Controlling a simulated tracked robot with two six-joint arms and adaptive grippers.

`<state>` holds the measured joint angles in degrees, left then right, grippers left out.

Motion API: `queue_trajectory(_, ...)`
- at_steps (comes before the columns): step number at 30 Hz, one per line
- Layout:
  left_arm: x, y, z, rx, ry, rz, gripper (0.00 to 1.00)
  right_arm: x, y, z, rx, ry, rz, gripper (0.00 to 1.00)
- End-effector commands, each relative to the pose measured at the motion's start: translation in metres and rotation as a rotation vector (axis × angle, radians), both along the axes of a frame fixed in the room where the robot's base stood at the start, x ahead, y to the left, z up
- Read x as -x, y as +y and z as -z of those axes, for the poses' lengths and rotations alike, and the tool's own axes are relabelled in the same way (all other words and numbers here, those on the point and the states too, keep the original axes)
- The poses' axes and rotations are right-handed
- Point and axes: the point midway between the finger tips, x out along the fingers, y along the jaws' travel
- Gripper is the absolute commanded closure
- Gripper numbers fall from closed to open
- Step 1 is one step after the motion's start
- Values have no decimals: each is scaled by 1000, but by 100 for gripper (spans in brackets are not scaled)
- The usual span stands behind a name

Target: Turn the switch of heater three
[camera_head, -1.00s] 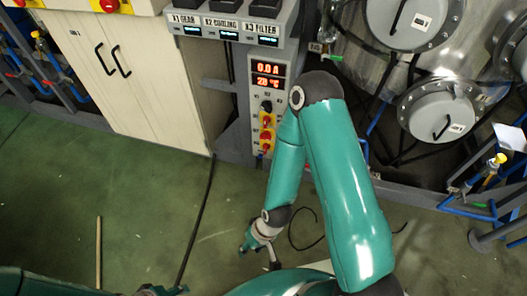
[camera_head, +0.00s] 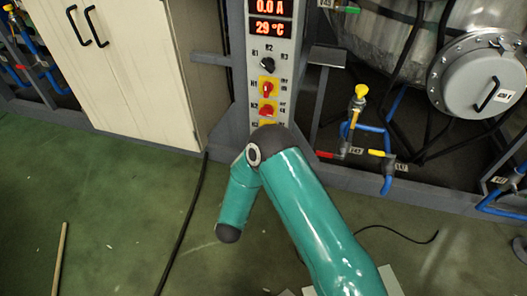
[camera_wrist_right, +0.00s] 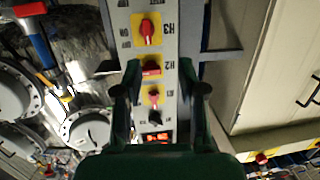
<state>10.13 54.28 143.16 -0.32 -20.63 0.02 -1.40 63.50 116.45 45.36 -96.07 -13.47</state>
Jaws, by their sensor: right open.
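The heater three switch, marked H3 (camera_wrist_right: 147,31), is a red handle on a yellow plate at the top of the right wrist view. Its handle stands roughly upright in the picture. In the head view my right arm nearly hides it; only a strip of yellow (camera_head: 268,126) shows. Switch H2 (camera_wrist_right: 151,69) has its handle crosswise, and switch H1 (camera_wrist_right: 153,97) is beyond it. My right gripper (camera_wrist_right: 163,88) is open and empty, its fingers in front of the panel around H2 and H1 in the picture. The head view hides it behind the arm. My left gripper is out of view.
The grey panel column (camera_head: 239,60) carries lit red displays (camera_head: 268,18) and a black knob (camera_head: 267,64). A cream cabinet (camera_head: 130,70) stands to its left. Blue pipes with a yellow-handled valve (camera_head: 361,92) and a steel vessel (camera_head: 480,85) are to its right.

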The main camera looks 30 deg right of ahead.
Motion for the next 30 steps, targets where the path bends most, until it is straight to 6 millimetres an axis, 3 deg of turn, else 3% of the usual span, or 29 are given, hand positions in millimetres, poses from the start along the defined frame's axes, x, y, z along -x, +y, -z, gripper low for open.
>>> queue_trajectory(1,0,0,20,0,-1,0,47,0,-2,10,35,-29,31,59)
queue_trajectory(3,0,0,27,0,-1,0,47,2,-5,7,73,-56,65,59)
queue_trajectory(11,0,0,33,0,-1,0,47,-3,-18,0,114,-85,107,59)
queue_trajectory(30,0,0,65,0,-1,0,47,-83,-113,2,113,-85,104,59)
